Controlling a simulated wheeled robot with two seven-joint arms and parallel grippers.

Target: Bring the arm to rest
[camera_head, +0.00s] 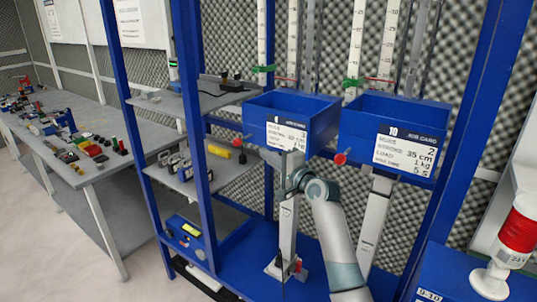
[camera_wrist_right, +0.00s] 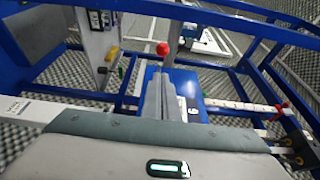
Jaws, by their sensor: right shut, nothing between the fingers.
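My right arm rises from the bottom of the head view. Its gripper (camera_head: 289,160) points up in front of the lower part of the left blue bin (camera_head: 322,122), which carries a white card. In the right wrist view the two grey fingers (camera_wrist_right: 158,78) lie together, shut and empty. A red ball knob (camera_wrist_right: 162,48) shows just beyond their tips; I cannot tell the exact gap. My left gripper is in neither view.
A second blue bin (camera_head: 352,124) with a job card stands to the right. Blue frame posts (camera_head: 191,110) and grey shelves (camera_head: 190,177) are on the left. A cluttered bench (camera_head: 110,155) stands farther left. A red-and-white cylinder (camera_head: 518,232) is at the right edge.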

